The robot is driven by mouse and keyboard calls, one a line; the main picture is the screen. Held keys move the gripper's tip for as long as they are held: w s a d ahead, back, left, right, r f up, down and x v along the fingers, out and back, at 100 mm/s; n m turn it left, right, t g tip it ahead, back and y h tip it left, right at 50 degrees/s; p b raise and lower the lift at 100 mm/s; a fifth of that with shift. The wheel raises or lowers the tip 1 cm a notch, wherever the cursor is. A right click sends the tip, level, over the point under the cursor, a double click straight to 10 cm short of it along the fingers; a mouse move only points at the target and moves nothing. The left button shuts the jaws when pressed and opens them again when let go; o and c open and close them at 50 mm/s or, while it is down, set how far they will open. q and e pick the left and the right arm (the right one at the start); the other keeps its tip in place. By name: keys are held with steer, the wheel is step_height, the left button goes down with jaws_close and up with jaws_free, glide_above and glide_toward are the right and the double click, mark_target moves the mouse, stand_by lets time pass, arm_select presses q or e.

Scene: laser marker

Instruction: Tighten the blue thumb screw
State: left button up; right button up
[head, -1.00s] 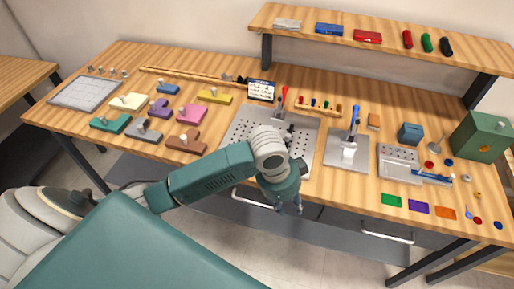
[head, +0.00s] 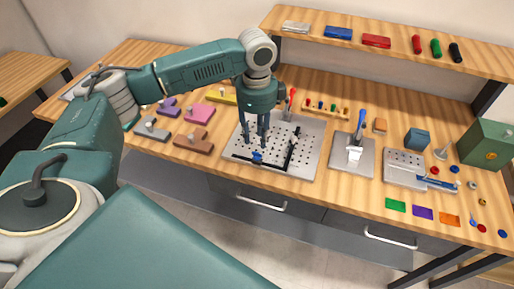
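A perforated grey metal plate (head: 303,166) lies on the bench near the middle, with a black fence (head: 291,150) and black bars on it. A small blue piece, apparently the blue thumb screw (head: 257,157), sits on the black fixture at the plate's front left. My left gripper (head: 257,141) points down over the plate, just above the blue piece. Its fingers are apart, with nothing visible between them. I cannot tell whether a fingertip touches the screw. My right gripper is out of view.
A red-handled clamp (head: 291,103) stands behind the plate. A blue-handled clamp on a base (head: 355,153) is to its right. Coloured blocks, such as the brown one (head: 194,141), lie left. A shelf (head: 390,45) overhangs the back. A green box (head: 486,145) stands far right.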

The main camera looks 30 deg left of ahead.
mark_target(257, 157)
arm_select(q)
step_height(257, 157, down, 7)
steer(key=shift+r+p, duration=0.1)
steer(key=shift+p, duration=0.5)
jaws_close()
